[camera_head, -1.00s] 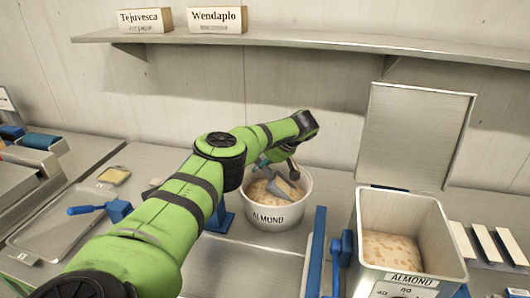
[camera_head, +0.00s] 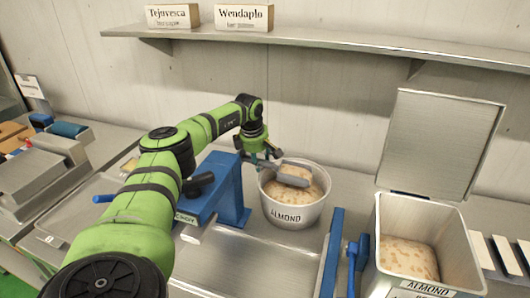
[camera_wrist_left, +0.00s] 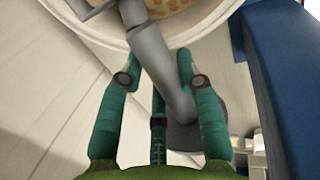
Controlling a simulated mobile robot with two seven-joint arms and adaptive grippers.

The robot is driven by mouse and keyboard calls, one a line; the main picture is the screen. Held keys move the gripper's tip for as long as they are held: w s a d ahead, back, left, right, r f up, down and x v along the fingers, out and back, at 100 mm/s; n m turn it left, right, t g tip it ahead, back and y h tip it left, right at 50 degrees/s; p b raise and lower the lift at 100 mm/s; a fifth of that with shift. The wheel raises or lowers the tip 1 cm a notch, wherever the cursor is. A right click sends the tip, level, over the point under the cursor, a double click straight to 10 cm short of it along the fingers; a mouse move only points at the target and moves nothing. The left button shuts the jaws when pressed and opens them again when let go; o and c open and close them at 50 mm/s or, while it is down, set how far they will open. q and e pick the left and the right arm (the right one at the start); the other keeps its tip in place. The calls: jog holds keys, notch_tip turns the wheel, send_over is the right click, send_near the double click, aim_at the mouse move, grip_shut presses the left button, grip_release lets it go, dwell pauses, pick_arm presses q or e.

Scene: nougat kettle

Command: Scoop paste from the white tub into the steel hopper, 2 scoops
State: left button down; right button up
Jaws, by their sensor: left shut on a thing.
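The white tub (camera_head: 291,216), labelled ALMOND, stands on the counter with pale, lumpy paste (camera_head: 308,191) inside. My left gripper (camera_head: 265,160) is at the tub's back-left rim, shut on the handle of a grey scoop (camera_head: 295,180). The scoop's bowl is over the paste; whether it touches the paste or carries any is unclear. My right gripper is out of view.
A blue stand with a dark knob (camera_head: 215,180) is close left of the tub. A blue upright bar (camera_head: 331,250) and blue handle (camera_head: 357,258) stand between tub and hopper. A shelf (camera_head: 340,40) with two name boxes runs along the wall. A steel tray (camera_head: 245,265) lies in front.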

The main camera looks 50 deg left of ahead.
pick_arm(q)
jog(key=shift+s+a+r+h, duration=0.1)
jog(key=shift+a+r+h, duration=0.1)
jog(key=shift+r, duration=0.25)
jog(key=shift+s+a+r+h, duration=0.1)
jog(key=shift+a+r, duration=0.1)
jog(key=shift+r, duration=0.2)
jog(key=shift+t+h, duration=0.3)
jog(key=shift+t, duration=0.1)
jog(key=shift+s+a+r+p, duration=0.2)
jog(key=shift+r+p, duration=0.8)
jog(key=shift+r, duration=0.35)
jog(key=shift+s+a+r+p, duration=0.1)
jog(key=shift+a+r+p, duration=0.05)
jog(key=shift+r+p, duration=1.05)
jog(key=shift+w+r, duration=0.1)
jog(key=shift+r, duration=0.05)
